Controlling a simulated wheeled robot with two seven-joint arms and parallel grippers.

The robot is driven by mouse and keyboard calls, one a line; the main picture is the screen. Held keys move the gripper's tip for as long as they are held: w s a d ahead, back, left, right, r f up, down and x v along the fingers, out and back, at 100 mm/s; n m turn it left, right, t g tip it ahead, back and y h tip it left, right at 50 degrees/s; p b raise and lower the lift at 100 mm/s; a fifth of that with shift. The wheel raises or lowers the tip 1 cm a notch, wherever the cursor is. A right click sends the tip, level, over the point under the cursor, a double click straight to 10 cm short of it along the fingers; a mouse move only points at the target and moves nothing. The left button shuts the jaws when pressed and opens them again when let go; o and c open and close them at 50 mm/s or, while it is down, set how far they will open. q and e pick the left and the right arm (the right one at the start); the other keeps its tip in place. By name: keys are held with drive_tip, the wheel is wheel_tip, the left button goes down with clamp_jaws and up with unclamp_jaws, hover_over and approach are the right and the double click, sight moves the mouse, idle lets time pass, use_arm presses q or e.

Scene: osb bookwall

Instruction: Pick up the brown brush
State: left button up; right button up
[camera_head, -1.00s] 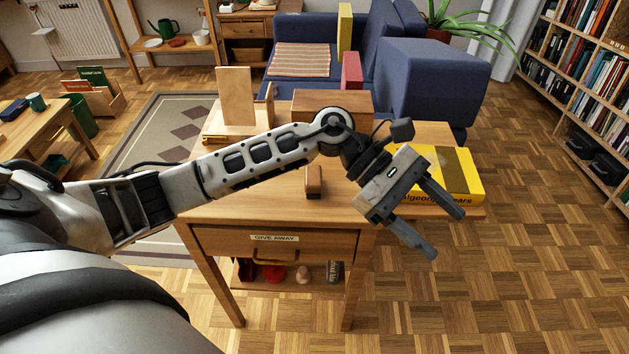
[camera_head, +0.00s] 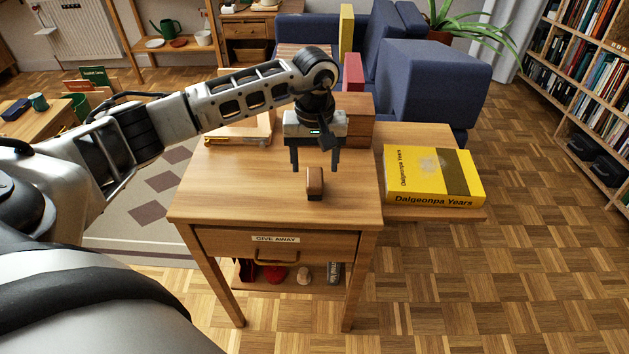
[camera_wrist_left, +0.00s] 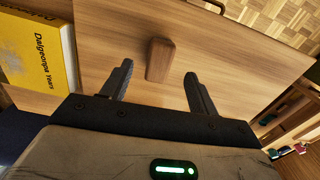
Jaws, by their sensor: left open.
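The brown brush (camera_head: 315,183) is a small block with a brown top and a dark lower part at its front. It sits on the wooden table (camera_head: 240,185), near the front edge. My left gripper (camera_head: 315,165) is open and empty, pointing down just behind and above the brush in the head view. In the left wrist view the brush (camera_wrist_left: 160,60) lies ahead of the gap between the two open fingers (camera_wrist_left: 158,84), apart from both. My right gripper is not in view.
A thick yellow book (camera_head: 430,178) lies on a lower ledge at the table's right. A wooden box (camera_head: 359,120) and a wooden stand (camera_head: 243,131) are at the back. A drawer labelled GIVE AWAY (camera_head: 315,248) is below. The tabletop around the brush is clear.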

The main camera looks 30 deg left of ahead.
sight(314, 176)
use_arm(q)
drive_tip(key=shift+w+a+f+p, duration=0.15)
drive_tip(key=shift+f+p, duration=0.1)
drive_tip(key=shift+f, duration=1.3)
drive_tip(key=shift+w+a+f+p, duration=0.1)
drive_tip(key=shift+w+f+p, duration=0.1)
drive_tip(key=shift+f, duration=1.35)
drive_tip(key=c, duration=1.1)
